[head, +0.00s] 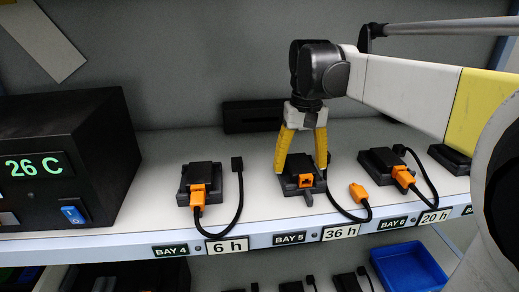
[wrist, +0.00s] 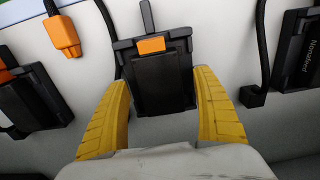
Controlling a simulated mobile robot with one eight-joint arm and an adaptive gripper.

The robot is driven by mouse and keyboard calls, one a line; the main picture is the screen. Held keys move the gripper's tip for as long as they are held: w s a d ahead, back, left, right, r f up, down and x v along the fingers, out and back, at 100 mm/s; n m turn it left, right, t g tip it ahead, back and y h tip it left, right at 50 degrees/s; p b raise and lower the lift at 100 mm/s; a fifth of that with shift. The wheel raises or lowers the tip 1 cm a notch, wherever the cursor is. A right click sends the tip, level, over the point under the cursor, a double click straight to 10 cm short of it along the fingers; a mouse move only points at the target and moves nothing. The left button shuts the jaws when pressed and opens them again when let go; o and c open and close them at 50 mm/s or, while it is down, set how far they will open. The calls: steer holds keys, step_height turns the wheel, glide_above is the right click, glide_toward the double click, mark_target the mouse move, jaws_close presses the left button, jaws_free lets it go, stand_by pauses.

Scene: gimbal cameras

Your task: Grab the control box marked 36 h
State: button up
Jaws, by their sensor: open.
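The control box (head: 298,187) above the BAY 5 and 36 h labels (head: 340,232) is black with an orange socket. It sits on the white shelf. My gripper (head: 301,168) is open above it, with its yellow fingers on either side. In the wrist view the same box (wrist: 163,85) lies between the spread fingers, with its orange part and a dark lever at the top. A gap shows beside the box's right side; contact on the left is unclear. An orange plug (head: 358,192) on a black cable lies loose on the shelf to the box's right.
The 6 h box (head: 206,171) at left and the 20 h box (head: 377,160) at right have orange plugs inserted. A large black unit (head: 60,150) reading 26 C stands far left. Black cables lie between boxes. A blue bin (head: 408,270) sits below the shelf edge.

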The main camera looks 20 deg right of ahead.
steer(key=shift+f, duration=0.25)
stand_by(0.4)
steer(key=c, duration=1.3)
